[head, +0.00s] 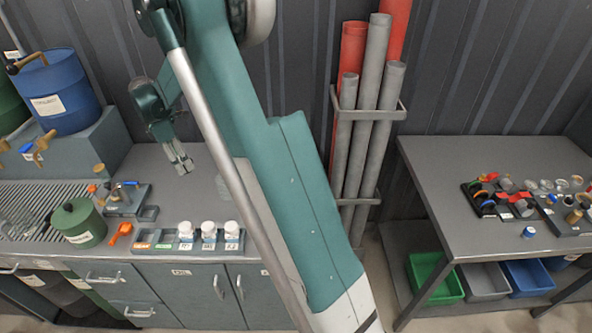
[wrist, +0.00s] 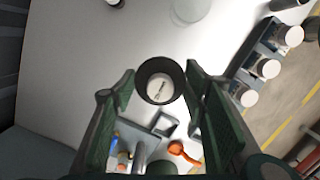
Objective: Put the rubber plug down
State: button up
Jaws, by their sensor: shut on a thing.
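My gripper (head: 180,163) points down over the left workbench (head: 165,192), above its bare grey top. In the wrist view my gripper (wrist: 160,85) has its two green fingers on either side of the rubber plug (wrist: 143,91), a dark round piece with a pale centre showing a small mark. It is shut on the plug and holds it above the bench. In the head view the plug is too small to tell apart from the fingertips.
A rack with white-capped bottles (head: 209,231) stands at the bench's front, beside an orange scoop (head: 119,232), a grey holder (head: 130,200) and a green pot (head: 78,223). Grey and red pipes (head: 371,110) stand behind my arm. The bench top around my gripper is clear.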

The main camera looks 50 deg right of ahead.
jog(key=s+d, duration=0.6)
jog(key=d, duration=0.8)
jog(key=s+d, duration=0.7)
jog(key=d, duration=0.7)
jog(key=s+d, duration=0.6)
jog(key=d, duration=0.8)
jog(key=shift+m, duration=0.4)
jog(key=shift+a+f+b, duration=0.1)
jog(key=shift+f+b, duration=0.2)
jog(key=shift+f, duration=2.2)
jog(key=shift+f, duration=0.1)
jog(key=shift+w+f, duration=0.1)
jog(key=shift+f, duration=2.95)
jog(key=shift+f, duration=0.15)
jog(key=shift+f, duration=1.7)
jog(key=shift+f, duration=0.15)
